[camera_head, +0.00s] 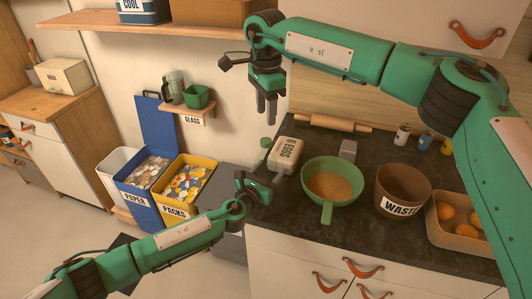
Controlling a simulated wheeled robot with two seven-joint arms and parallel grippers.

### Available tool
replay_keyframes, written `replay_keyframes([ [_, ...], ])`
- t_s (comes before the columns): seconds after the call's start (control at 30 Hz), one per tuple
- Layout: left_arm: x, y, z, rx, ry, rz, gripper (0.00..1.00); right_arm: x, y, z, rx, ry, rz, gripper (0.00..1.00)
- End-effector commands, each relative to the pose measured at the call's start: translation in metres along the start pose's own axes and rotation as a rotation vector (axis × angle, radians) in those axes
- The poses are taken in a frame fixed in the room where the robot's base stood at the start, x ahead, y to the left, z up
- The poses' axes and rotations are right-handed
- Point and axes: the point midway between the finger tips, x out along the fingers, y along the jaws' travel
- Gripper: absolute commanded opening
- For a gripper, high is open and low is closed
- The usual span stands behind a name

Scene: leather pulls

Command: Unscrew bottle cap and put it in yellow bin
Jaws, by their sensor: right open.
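A pale bottle (261,157) with a green cap (265,142) shows at the left end of the dark counter, beside the egg carton. My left gripper (266,179) is just below and in front of the bottle. Its fingers are small and partly hidden, so I cannot tell whether they touch the bottle. My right gripper (266,112) points straight down above the cap, open and empty, with a gap between its fingertips and the cap. The yellow bin (176,209), labelled PACKS, stands left of the counter, filled with colourful packaging.
A blue PAPER bin (134,197) and a white bin (109,176) stand beside the yellow bin. The egg carton (286,155), green bowl (333,190) and brown WASTE bin (401,190) crowd the counter. A small GLASS shelf (187,112) is on the wall.

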Motion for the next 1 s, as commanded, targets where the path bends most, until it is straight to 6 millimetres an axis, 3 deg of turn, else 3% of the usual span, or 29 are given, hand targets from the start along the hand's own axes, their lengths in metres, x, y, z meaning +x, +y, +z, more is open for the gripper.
replay_keyframes([
  [0.17,-0.0002,0.0002,-0.0003,0.0,0.0,0.0,0.0,0.0002,0.0001,0.0002,0.186,0.0,0.001,0.45],
  [1.0,-0.0002,0.0002,-0.0005,0.0,0.001,0.0,0.0,0.0005,-0.0001,0.0005,1.565,0.0,0.001,0.45],
])
